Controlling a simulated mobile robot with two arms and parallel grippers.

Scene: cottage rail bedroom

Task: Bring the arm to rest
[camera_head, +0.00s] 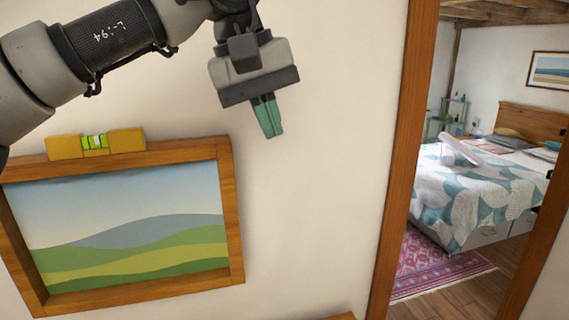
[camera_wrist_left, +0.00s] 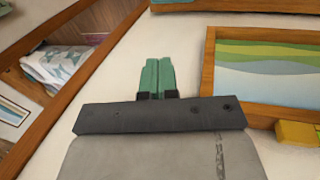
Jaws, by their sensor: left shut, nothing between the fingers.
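My left gripper (camera_head: 268,117) hangs from the arm that comes in at the upper left of the head view. Its green fingers are shut together with nothing between them. It is in front of the white wall, above and right of the framed landscape picture, apart from it. The left wrist view also shows the shut green fingers (camera_wrist_left: 157,76) at its middle. My right gripper is in neither view.
The landscape picture (camera_head: 226,200) hangs tilted, with a yellow spirit level (camera_head: 65,147) on its top edge. A wooden door frame (camera_head: 400,160) stands right of the gripper. Beyond it are a bed (camera_head: 470,195) and a pink rug (camera_head: 430,262). The wall between picture and doorway is bare.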

